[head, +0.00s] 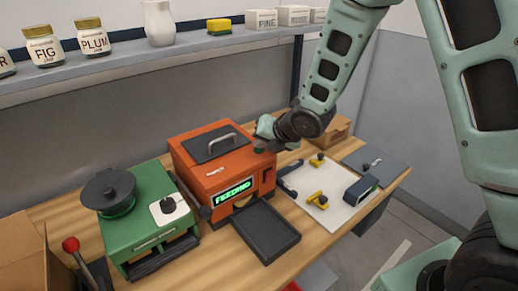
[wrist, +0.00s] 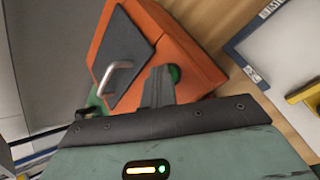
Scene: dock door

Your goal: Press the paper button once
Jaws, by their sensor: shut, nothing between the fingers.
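The orange machine (head: 196,181) stands on the wooden bench, with a dark lid and metal handle on top and a lit green display (head: 233,192) reading "FEEDING". A round green button (wrist: 174,73) is on its top beside the lid in the wrist view, partly hidden behind my fingers. In the head view the button (head: 259,147) is a small dark green spot under my gripper. My gripper (head: 262,141) is shut and empty, with its fingertips at the button; it also shows in the wrist view (wrist: 160,78). I cannot tell whether they touch it.
A black tray (head: 264,232) sticks out in front of the machine. A green machine (head: 140,222) stands to its left. A white board (head: 333,212) with yellow parts lies to the right. A shelf (head: 130,56) with jars and a pitcher runs above the bench.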

